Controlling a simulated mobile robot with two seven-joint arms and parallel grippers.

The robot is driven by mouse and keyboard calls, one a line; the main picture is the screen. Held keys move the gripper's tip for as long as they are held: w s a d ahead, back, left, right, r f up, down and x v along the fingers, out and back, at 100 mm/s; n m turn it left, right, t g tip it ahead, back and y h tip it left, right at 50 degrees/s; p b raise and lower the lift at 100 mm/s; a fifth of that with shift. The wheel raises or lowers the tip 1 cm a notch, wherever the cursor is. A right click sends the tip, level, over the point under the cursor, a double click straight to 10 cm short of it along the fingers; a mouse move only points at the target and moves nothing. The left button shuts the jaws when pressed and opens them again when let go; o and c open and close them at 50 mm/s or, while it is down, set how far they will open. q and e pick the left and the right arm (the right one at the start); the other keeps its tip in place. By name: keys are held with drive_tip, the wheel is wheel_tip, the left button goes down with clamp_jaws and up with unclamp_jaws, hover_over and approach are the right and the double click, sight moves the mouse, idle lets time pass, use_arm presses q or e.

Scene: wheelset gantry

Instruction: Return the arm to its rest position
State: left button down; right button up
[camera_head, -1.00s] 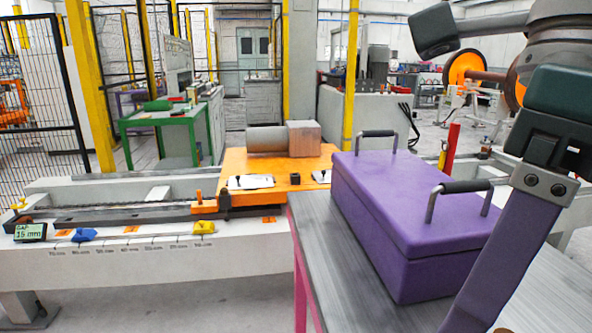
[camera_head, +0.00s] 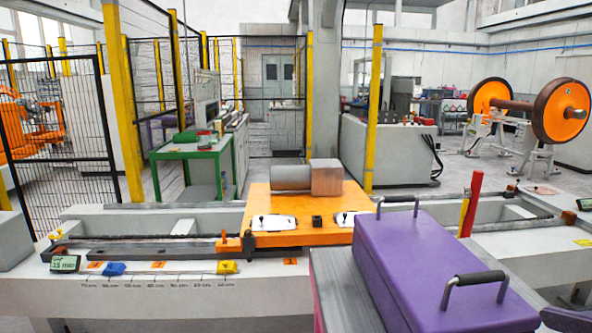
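Neither of my arms nor grippers shows in the head view now. A purple case (camera_head: 440,265) with two black-grip handles sits closed on a grey table (camera_head: 343,290) at the lower right. Behind it, an orange plate (camera_head: 290,222) on the white gantry bench (camera_head: 180,294) carries a grey cylinder with a brownish block (camera_head: 326,177).
A small display (camera_head: 65,264), a blue piece (camera_head: 113,269) and a yellow piece (camera_head: 227,267) sit along the bench's marked front edge. A red upright lever (camera_head: 472,204) stands behind the case. A wheelset with orange wheels (camera_head: 562,112) stands at the back right. Black mesh fencing stands at left.

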drive_tip(key=s+f+m+g+p, duration=0.1)
drive_tip(key=s+f+g+p, duration=0.2)
drive_tip(key=s, duration=0.5)
drive_tip(key=s+f+g+p, duration=0.1)
drive_tip(key=s+f+g, duration=0.1)
drive_tip(key=s+g, duration=0.4)
wheel_tip(320, 180, up, 35)
drive_tip(key=t+p, duration=0.1)
drive_tip(key=p, duration=3.4)
drive_tip(key=shift+s+a+y, duration=0.15)
drive_tip(key=shift+s+y, duration=0.15)
drive_tip(key=shift+y, duration=0.1)
